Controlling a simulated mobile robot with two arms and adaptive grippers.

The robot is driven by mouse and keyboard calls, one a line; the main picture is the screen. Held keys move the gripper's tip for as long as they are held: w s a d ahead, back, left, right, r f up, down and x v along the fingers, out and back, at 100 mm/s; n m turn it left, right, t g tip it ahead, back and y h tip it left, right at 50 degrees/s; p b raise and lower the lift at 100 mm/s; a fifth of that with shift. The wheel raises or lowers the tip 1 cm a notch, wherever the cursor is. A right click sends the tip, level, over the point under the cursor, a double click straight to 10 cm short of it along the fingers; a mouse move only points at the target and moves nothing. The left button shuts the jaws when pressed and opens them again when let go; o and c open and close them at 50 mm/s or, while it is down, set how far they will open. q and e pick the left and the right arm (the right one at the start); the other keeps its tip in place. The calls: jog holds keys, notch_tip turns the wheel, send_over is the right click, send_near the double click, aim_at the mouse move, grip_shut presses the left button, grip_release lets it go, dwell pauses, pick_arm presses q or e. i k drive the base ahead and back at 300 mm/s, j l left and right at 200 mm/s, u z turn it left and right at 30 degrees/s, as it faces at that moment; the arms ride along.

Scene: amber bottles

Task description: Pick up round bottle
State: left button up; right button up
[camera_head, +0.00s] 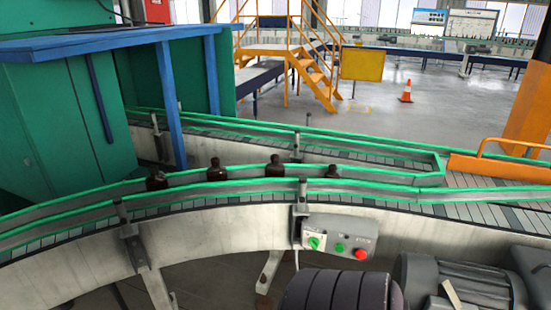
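Several small dark brown bottles stand in the conveyor lane between green guide rails. From left to right there is a leftmost bottle (156,181), a second bottle (216,172), a third bottle (275,168) and a rightmost bottle (331,172). The near rail hides their lower parts. The rightmost one shows only its top and looks lower than the others. They are too small to tell which is the round bottle. Neither of my grippers is in view.
The curved conveyor (220,220) has a near side wall and green rails (400,186). A control box (339,240) with a red button hangs on its front. A green machine (60,130) stands at left. Orange stairs (315,82) and a traffic cone (406,92) stand behind on open floor.

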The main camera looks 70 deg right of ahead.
aim_at(332, 173)
jog(key=z, duration=2.6)
